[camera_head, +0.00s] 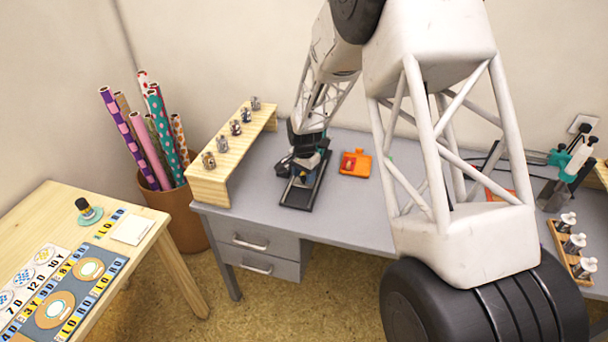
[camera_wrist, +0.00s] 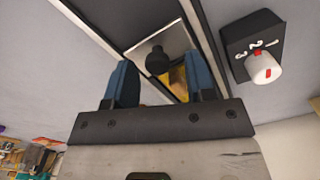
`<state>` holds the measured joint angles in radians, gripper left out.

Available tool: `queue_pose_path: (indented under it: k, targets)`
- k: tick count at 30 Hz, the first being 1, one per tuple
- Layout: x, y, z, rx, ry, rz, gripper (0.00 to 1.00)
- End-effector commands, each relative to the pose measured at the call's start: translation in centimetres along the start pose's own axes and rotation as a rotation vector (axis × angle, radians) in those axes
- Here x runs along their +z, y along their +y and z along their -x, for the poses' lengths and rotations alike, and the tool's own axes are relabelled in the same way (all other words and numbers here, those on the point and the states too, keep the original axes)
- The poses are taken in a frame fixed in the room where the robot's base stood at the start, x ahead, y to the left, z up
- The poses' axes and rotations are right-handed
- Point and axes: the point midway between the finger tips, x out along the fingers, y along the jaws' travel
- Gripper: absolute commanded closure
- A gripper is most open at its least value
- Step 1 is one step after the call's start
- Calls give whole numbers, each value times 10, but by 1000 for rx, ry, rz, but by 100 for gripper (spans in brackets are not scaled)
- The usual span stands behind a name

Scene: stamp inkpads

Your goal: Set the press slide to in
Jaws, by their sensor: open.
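The press (camera_head: 298,196) is a long black-railed device on the grey desk in the head view. In the wrist view its slide shows as a pale plate (camera_wrist: 176,38) between dark rails, with a round black knob (camera_wrist: 157,60) on it. My gripper (camera_wrist: 158,66) is open, its two blue fingers on either side of the knob. I cannot tell whether they touch it. In the head view my gripper (camera_head: 304,168) is low over the press and hides part of it. Something yellow (camera_wrist: 178,80) shows behind the right finger.
A black box with a white, red-marked dial (camera_wrist: 265,68) stands beside the press. An orange inkpad (camera_head: 356,164) lies right of it. A wooden shelf (camera_head: 225,165) with several metal stamps is to the left. Bare desk (camera_head: 345,205) lies in front.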

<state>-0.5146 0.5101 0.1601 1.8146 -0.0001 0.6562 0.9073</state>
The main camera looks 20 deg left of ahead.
Motion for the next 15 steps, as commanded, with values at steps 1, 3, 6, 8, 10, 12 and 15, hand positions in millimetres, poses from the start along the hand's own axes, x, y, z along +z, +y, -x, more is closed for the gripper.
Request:
queue_pose_path:
  k: [1,3,6,8,10,12,15]
  targets:
    - [0,0,2,-1,0,0,50]
    - [0,0,7,0,0,0,50]
    - [0,0,16,-1,1,0,50]
    - [0,0,22,-2,2,0,50]
    - [0,0,31,-2,2,0,50]
    - [0,0,40,-2,1,0,50]
    - [-1,-1,52,-3,2,0,50]
